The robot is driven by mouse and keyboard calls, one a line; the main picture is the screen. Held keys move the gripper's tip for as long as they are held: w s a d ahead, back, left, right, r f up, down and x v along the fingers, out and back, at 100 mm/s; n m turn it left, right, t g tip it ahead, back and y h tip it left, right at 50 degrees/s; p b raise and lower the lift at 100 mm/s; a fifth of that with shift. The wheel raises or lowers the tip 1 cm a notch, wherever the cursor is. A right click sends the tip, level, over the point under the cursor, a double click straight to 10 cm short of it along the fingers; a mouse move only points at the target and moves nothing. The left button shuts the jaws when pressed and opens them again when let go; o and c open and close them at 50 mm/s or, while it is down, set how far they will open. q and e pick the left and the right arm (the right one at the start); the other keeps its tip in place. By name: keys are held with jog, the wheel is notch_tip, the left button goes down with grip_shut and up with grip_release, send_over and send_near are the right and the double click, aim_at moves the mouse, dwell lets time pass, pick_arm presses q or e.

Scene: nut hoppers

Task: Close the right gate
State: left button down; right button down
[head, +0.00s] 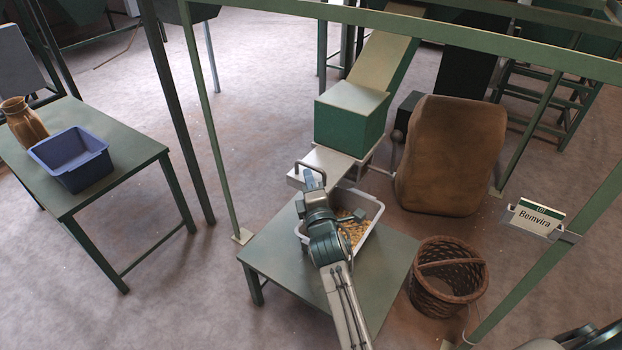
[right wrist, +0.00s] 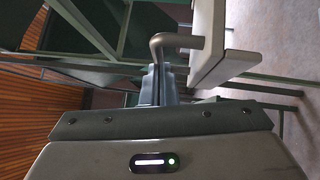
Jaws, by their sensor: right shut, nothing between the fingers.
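A pale metal slide gate (head: 330,163) sticks out toward me from under the green chute box (head: 348,122). It has a bent bar handle (head: 306,171) at its front end. My right gripper (head: 313,180) is shut and empty, with its fingertips at the handle. In the right wrist view the fingers (right wrist: 158,84) are together just below the curved handle (right wrist: 176,40), with the pale gate plate (right wrist: 225,62) to their right. I cannot tell whether the fingers touch the handle. A grey tray (head: 372,204) of nuts (head: 355,231) stands below, partly hidden by my right arm. My left gripper is not in view.
The tray stands on a green table (head: 285,262). A brown sack (head: 447,155) and a wicker basket (head: 447,275) are to the right. A left table (head: 120,165) holds a blue bin (head: 72,158) and a brown jug (head: 22,122). Green frame posts (head: 208,120) surround the area.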

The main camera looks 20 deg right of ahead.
aim_at(330, 168)
jog(key=w+d, duration=0.4)
jog(key=d, duration=0.1)
jog(key=w+d, duration=0.2)
jog(key=shift+d, duration=0.25)
jog(key=shift+w+d+b, duration=0.2)
jog(key=shift+d+b, duration=0.1)
jog(key=shift+r, duration=0.2)
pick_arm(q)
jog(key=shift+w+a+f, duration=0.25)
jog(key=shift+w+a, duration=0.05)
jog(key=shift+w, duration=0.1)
pick_arm(e)
jog(key=shift+r, duration=0.1)
